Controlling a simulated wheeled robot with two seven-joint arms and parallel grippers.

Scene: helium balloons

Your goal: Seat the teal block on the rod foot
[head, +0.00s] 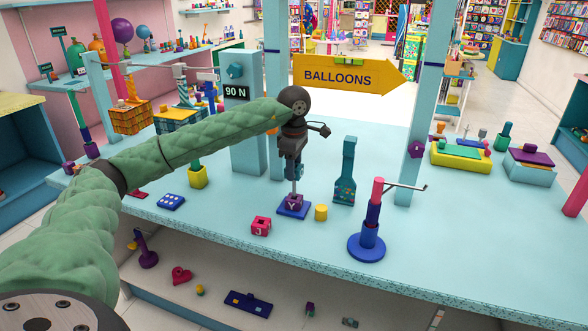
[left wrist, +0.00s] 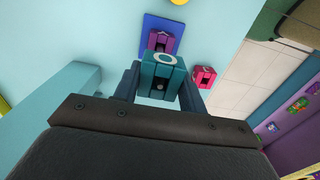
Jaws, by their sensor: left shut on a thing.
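My left gripper (head: 292,168) is shut on the teal block (left wrist: 162,76), which shows between the fingers with a pale ring mark in the left wrist view. In the head view the gripper points down and mostly hides the teal block. Below it, a purple block (head: 292,202) marked Y sits on a flat blue plate (head: 280,214), likely the rod foot. A thin grey rod (head: 294,187) shows between the gripper and the purple block. In the left wrist view, the purple block (left wrist: 161,40) and the blue plate (left wrist: 150,24) are partly behind the teal block. My right gripper is not in view.
A pink block (head: 261,226) and a yellow cylinder (head: 321,212) stand near the plate on the pale blue table. A blue round-footed stand (head: 367,246) with an arm is to the right, and a teal bottle-shaped piece (head: 346,175) stands behind. Posts (head: 414,130) rise nearby.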

